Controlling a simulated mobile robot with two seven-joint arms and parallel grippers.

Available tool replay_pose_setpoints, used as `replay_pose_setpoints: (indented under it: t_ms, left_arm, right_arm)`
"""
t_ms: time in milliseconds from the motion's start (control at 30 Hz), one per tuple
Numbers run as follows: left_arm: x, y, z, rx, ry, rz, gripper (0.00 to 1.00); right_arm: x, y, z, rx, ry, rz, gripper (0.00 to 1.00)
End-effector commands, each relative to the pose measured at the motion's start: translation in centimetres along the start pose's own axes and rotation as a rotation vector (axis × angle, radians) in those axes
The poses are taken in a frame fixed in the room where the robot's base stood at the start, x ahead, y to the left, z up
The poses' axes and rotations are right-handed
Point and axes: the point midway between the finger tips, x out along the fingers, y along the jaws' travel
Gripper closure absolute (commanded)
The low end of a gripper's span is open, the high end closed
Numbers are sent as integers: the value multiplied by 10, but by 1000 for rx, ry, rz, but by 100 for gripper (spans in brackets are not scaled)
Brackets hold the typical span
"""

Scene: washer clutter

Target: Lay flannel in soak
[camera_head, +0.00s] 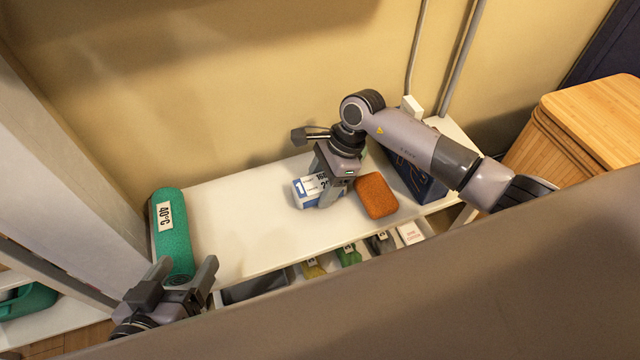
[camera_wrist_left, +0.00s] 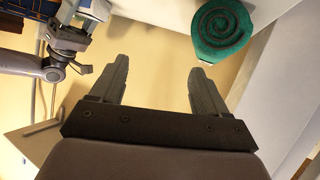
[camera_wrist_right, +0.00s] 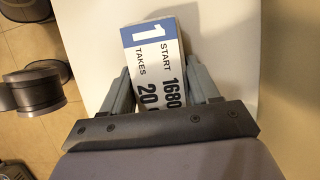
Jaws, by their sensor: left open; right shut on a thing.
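A rolled green cloth (camera_head: 172,235) with a "40°C" tag lies at the left end of the white shelf top; its spiral end shows in the left wrist view (camera_wrist_left: 222,32). I cannot tell whether it is the flannel. My left gripper (camera_head: 185,280) is open and empty, near the roll's front end. In the left wrist view my left gripper (camera_wrist_left: 160,72) has nothing between its fingers. My right gripper (camera_head: 334,192) is shut on a blue-and-white box (camera_head: 308,190) at the shelf top. The box's "1 START" print shows in the right wrist view (camera_wrist_right: 152,55).
An orange block (camera_head: 377,195) lies right of the box, beside a dark blue box (camera_head: 418,182). Tagged compartments (camera_head: 313,268) sit below the shelf's front edge. A bamboo hamper (camera_head: 590,110) stands right. A green tub (camera_head: 25,302) is lower left. The shelf top's left-middle (camera_head: 240,215) is clear.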

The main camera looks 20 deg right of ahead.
Motion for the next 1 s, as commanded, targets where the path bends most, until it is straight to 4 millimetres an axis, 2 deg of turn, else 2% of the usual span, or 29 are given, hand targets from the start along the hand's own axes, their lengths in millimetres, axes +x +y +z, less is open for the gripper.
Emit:
replay_pose_setpoints:
  t_ms: [167, 267, 367, 700, 900, 1000]
  left_arm:
    - [-3, 0, -1, 6, -7, -8, 25]
    - [-6, -2, -2, 17, -12, -18, 25]
    - [-10, -4, -5, 38, -18, -36, 25]
    - [-25, -20, -1, 109, -64, -108, 25]
    - [-27, -24, 3, 99, -81, -119, 25]
    - [-27, -26, 4, 96, -85, -121, 25]
  right_arm:
    - [-11, -1, 4, -2, 0, -2, 75]
    - [-24, -1, 10, -3, 0, -2, 75]
    - [-44, -2, 18, -3, 1, -5, 75]
    - [-132, -1, 54, -4, 1, -6, 75]
    - [-168, -1, 69, -2, 1, -4, 75]
    - [-178, 0, 74, -2, 0, -2, 75]
